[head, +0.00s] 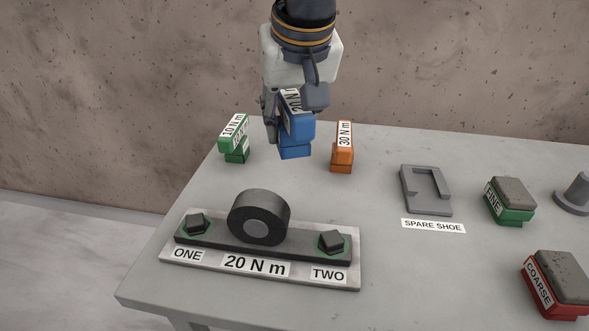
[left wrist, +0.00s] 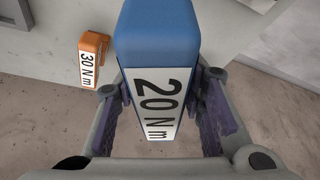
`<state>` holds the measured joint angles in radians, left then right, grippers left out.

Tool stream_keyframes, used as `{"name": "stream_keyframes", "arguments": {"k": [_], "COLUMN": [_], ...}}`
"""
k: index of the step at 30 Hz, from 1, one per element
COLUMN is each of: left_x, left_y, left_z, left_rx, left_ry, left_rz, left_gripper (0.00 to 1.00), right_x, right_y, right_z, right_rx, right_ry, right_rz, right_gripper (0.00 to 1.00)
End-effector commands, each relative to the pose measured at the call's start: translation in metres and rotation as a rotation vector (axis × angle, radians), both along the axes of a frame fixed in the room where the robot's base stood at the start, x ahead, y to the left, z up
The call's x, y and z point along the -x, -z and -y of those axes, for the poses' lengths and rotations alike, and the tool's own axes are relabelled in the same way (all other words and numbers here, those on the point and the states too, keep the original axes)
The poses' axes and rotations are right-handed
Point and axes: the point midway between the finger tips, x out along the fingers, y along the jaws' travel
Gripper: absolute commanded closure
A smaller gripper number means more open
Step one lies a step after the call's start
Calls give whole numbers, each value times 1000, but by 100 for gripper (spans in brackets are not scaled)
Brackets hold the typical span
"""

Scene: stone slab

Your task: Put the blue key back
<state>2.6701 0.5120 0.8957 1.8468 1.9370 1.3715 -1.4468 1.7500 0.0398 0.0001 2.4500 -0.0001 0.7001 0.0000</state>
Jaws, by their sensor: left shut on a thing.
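The blue key (head: 299,126) carries a white 20 N m label, also readable in the left wrist view (left wrist: 150,70). My left gripper (head: 293,109) reaches down from above and is shut on it, one finger on each side. The key is between the green 10 N m key (head: 234,137) and the orange 30 N m key (head: 343,150), at the back of the table. A lower blue block (head: 294,153) shows under it. I cannot tell whether that block touches the tabletop. My right gripper is not in view.
In front lies a plate (head: 255,266) marked 20 N m, with a dark roller (head: 262,205) and bolts ONE (head: 195,223) and TWO (head: 331,241). At right are the spare shoe (head: 409,203), FINE block (head: 510,197) and COARSE block (head: 557,282). A wall stands behind.

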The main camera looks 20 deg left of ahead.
Motion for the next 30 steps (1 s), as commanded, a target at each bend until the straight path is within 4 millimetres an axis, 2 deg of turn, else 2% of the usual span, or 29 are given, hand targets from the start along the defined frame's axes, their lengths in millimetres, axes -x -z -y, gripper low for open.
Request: {"name": "stream_keyframes", "arguments": {"k": [4,8,11,15,23,27,30], "left_x": [-24,-61,-90,-112,-132,-131,-131], "left_y": [7,27,46,79,101,125,128], "left_z": [-22,-41,-55,-66,-75,-75,-75], "left_rx": [0,-1,0,-2,-1,-2,-1], "left_ry": [-5,-8,-7,-4,-4,-2,-2], "left_rz": [0,-1,-7,-9,-2,1,4], "left_gripper": [100,100,100,100,100,100,100], "right_x": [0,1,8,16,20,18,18], "right_y": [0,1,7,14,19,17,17], "right_z": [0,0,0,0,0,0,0], "right_rx": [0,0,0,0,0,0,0], "right_ry": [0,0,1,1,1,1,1], "right_rz": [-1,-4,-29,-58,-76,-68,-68], "right_gripper": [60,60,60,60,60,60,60]}}
